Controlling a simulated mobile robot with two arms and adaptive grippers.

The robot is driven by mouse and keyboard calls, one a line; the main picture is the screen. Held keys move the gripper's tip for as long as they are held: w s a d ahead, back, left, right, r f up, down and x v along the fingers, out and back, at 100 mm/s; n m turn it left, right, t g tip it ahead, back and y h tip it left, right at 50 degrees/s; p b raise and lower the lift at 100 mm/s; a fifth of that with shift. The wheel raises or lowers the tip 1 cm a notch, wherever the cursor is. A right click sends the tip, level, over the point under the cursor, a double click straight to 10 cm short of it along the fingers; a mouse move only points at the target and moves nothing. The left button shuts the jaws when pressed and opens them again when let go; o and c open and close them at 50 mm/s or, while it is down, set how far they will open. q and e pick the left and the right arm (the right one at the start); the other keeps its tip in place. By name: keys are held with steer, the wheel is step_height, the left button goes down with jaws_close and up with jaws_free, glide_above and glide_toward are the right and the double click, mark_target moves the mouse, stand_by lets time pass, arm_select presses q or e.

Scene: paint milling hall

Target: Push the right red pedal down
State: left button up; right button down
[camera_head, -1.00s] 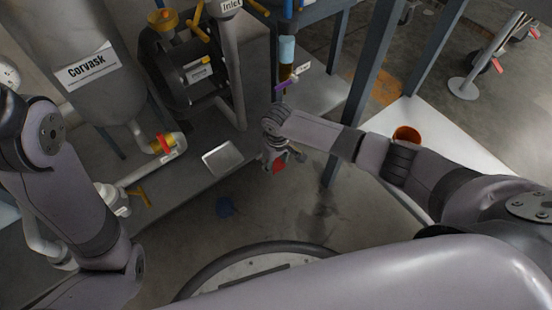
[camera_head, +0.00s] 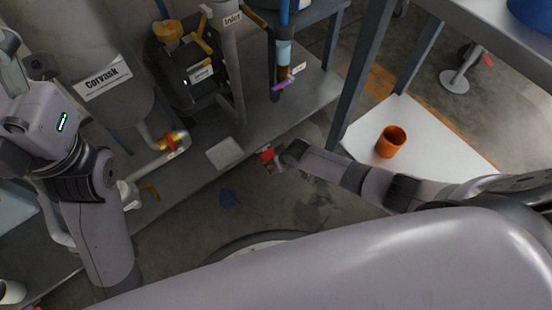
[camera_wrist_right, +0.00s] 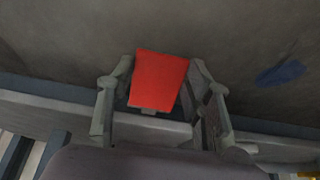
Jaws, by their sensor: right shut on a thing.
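The red pedal (camera_head: 267,154) shows as a small red plate at the front edge of the grey platform, in the middle of the head view. In the right wrist view the red pedal (camera_wrist_right: 159,80) fills the gap between the two fingers. My right gripper (camera_head: 274,160) is shut on it; in the right wrist view the fingers of the gripper (camera_wrist_right: 162,92) stand on both sides of the plate. My left arm is raised at the left edge of the head view. Its gripper is at most partly seen there, and its fingers cannot be made out.
A pale square plate (camera_head: 225,153) lies on the platform left of the pedal. A blue patch (camera_head: 228,198) is on the floor. An orange cup (camera_head: 390,141) stands on a white surface at right. Blue-grey table legs (camera_head: 360,80) rise beside my right arm.

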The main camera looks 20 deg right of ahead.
steer(key=shift+s+f+t, duration=0.1)
steer(key=shift+f+t, duration=0.2)
stand_by(0.4)
steer(key=c, duration=0.8)
jaws_free()
steer(key=v, duration=1.2)
steer(key=shift+d, duration=0.1)
